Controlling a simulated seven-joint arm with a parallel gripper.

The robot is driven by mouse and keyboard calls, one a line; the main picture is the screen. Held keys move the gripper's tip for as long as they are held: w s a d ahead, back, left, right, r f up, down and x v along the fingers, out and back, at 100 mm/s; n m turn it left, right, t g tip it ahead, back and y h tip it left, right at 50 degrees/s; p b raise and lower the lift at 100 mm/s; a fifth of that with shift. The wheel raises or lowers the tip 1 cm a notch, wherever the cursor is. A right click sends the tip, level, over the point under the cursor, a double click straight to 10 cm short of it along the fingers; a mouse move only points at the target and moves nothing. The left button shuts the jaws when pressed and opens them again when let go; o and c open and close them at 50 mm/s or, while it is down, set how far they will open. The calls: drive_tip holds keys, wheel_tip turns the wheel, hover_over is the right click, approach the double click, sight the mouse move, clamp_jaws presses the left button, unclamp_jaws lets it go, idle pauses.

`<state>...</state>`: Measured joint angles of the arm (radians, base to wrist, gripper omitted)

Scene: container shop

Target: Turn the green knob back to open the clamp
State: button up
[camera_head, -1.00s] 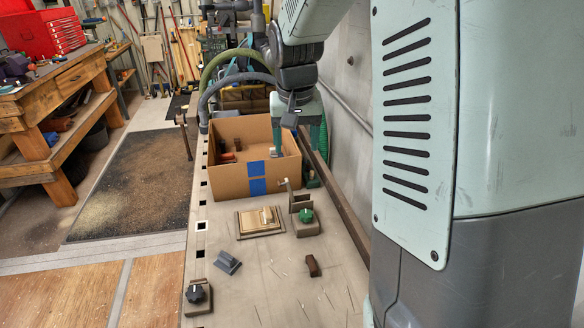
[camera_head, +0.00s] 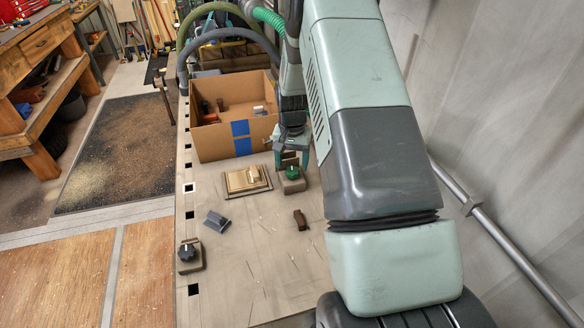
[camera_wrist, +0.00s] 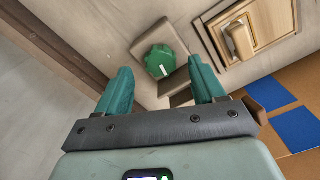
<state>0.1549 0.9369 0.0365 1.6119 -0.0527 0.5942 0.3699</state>
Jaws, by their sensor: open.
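The green knob (camera_head: 291,172) sits on a small brown clamp base (camera_head: 294,185) on the bench. It has a white pointer mark, seen clearly in the wrist view on the green knob (camera_wrist: 160,62). My gripper (camera_head: 289,158) is just behind the knob in the head view, above the bench. In the wrist view my gripper (camera_wrist: 158,77) has its two teal fingers spread apart, with the knob showing in the gap just beyond the tips. Nothing is between the fingers. The clamp's upright part is partly hidden by my gripper.
A cardboard box (camera_head: 219,142) with blue tape stands behind. A tan plate with a pale handle (camera_head: 248,181) lies left of the knob. A black knob (camera_head: 187,253), a grey block (camera_head: 216,221) and a brown block (camera_head: 300,219) are in front. The bench's front middle is clear.

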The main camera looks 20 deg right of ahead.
sight(292, 171)
drive_tip(key=shift+f, duration=1.6)
drive_tip(key=shift+c, duration=0.2)
drive_tip(key=c, duration=1)
drive_tip(key=shift+n, duration=0.8)
drive_tip(key=o, duration=1)
drive_tip(key=shift+o, duration=0.2)
wheel_tip(292, 171, up, 11)
